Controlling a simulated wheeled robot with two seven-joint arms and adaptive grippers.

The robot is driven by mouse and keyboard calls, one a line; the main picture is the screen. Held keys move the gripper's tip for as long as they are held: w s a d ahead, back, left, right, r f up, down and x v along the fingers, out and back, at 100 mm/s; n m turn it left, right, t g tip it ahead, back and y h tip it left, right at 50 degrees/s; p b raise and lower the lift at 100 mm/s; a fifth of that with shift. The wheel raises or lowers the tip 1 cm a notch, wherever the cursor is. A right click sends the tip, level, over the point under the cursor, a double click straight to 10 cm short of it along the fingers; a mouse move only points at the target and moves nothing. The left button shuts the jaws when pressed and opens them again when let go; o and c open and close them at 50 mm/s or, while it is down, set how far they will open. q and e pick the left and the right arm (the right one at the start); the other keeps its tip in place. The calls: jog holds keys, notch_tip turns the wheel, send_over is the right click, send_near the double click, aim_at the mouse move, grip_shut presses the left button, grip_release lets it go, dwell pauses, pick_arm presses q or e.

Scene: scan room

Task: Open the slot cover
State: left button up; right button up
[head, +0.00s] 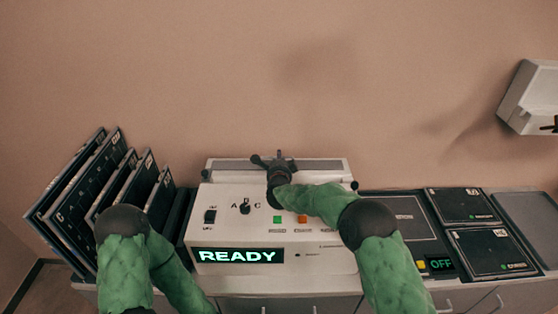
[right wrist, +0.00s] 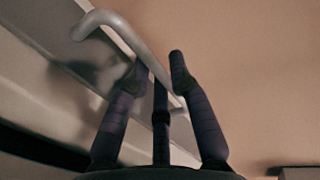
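The white machine (head: 225,228) with a lit READY display (head: 236,255) stands on the counter. A grey strip (head: 322,166) along its top back edge looks like the slot cover. My right gripper (head: 279,158) is over the middle of that strip, fingers spread, and hides part of it. In the right wrist view a curved grey metal handle (right wrist: 120,30) on a grey panel (right wrist: 75,62) runs behind and between the fingertips of my right gripper (right wrist: 160,62). The fingers are apart; I cannot tell whether they touch the handle. My left gripper is out of view below.
Several dark upright panels (head: 75,205) stand in a rack at left. Dark plates (head: 490,250) lie at right. A white wall box (head: 530,95) hangs at upper right.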

jog(key=shift+o, duration=0.5)
jog(key=shift+s, duration=0.1)
jog(key=s, duration=0.4)
jog(key=s+r, duration=0.1)
jog(key=s, duration=0.2)
jog(key=s+r, duration=0.1)
jog(key=s, duration=0.3)
jog(key=shift+s+r, duration=0.15)
jog(key=shift+s, duration=0.2)
